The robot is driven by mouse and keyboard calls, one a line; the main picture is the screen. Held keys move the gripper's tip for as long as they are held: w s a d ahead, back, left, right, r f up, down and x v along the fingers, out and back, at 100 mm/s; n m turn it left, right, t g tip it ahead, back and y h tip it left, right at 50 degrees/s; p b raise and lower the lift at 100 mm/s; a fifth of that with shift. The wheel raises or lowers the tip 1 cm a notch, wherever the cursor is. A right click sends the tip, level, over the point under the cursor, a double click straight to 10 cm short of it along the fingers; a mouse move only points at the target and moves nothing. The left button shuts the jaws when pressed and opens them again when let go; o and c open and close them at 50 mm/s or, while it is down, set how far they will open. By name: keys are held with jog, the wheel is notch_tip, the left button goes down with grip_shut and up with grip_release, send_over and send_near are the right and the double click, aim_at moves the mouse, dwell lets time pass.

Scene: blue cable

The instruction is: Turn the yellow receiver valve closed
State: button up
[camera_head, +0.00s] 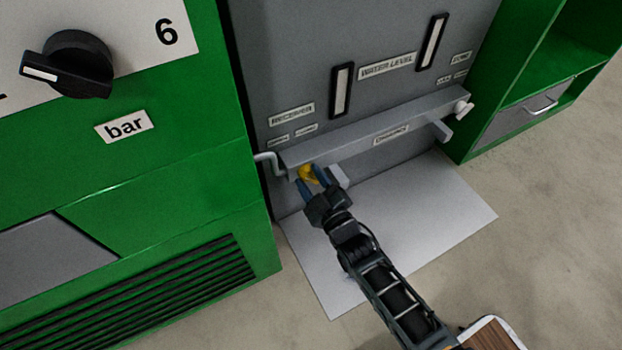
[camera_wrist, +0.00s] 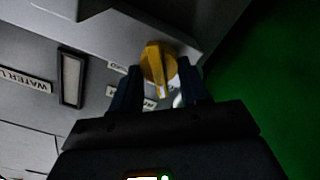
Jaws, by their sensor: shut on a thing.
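The yellow receiver valve (camera_head: 309,174) sits under the left end of the grey ledge on the grey panel, below the RECEIVER label (camera_head: 292,115). My gripper (camera_head: 314,182) reaches up to it, with dark blue fingers on either side. In the wrist view the yellow valve handle (camera_wrist: 158,66) stands between the two fingertips (camera_wrist: 160,80). My gripper is shut on the handle, though the fingers hide part of the contact. The handle's ridge looks nearly upright in the wrist view.
The grey ledge (camera_head: 380,130) runs above the valve, with a bent pipe (camera_head: 267,158) at its left end and a white knob (camera_head: 463,107) at its right. A green cabinet (camera_head: 190,180) stands close on the left. Another green cabinet (camera_head: 500,90) stands at right. A pale mat (camera_head: 440,215) lies below.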

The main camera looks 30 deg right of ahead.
jog(key=m+p, duration=0.1)
jog(key=m, duration=0.3)
jog(key=shift+r, duration=0.15)
jog(key=m, duration=0.4)
jog(key=shift+d, duration=0.15)
jog(key=m, duration=0.4)
jog(key=shift+d, duration=0.15)
jog(key=shift+d+f+m, duration=0.1)
jog(key=shift+m, duration=0.95)
jog(key=shift+d+f+m, duration=0.1)
jog(key=shift+m, duration=0.95)
jog(key=o, duration=1)
jog(key=shift+s, duration=0.1)
